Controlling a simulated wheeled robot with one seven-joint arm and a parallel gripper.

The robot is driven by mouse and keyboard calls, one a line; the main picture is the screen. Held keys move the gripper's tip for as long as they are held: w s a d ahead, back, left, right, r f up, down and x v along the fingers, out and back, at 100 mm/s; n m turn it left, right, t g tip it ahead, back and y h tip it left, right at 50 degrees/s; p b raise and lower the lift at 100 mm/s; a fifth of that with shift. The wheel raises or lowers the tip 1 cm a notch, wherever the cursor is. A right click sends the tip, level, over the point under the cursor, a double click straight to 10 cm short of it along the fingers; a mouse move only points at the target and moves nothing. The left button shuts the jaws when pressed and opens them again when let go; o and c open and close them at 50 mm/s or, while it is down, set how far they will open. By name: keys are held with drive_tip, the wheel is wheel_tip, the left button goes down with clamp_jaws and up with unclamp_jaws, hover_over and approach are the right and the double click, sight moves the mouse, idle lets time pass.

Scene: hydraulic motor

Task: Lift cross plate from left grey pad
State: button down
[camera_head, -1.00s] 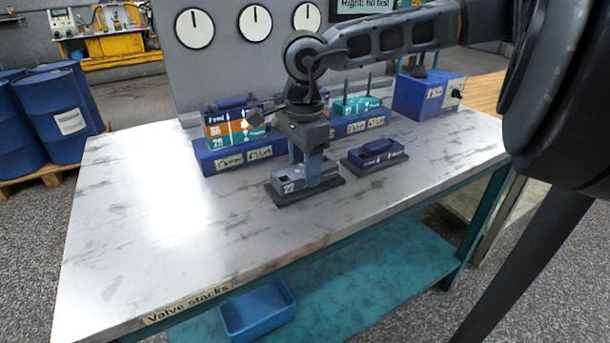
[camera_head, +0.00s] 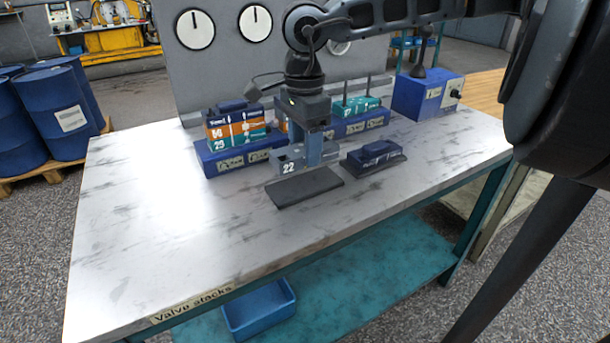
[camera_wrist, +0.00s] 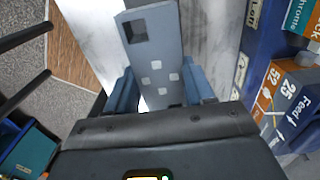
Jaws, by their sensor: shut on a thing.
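The cross plate (camera_head: 291,159) is a flat grey-blue block marked 22. My gripper (camera_head: 314,160) is shut on it and holds it in the air above and behind the left pad. In the wrist view the plate (camera_wrist: 155,50) shows a square hole at one end and several small pale squares, with the gripper's blue fingers (camera_wrist: 160,92) on both sides of it. The left grey pad (camera_head: 304,187) lies bare on the table. Part of the plate is hidden behind the fingers in the head view.
A right pad (camera_head: 388,165) carries a dark blue block (camera_head: 374,152). Behind stand a left stack (camera_head: 236,127) of coloured blocks on a blue base and a teal block (camera_head: 356,105) with upright rods. A blue box (camera_head: 427,97) stands at right. The table's left side (camera_head: 140,220) is clear.

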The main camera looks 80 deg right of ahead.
drive_tip(key=shift+r+p, duration=1.45)
drive_tip(key=shift+r, duration=2)
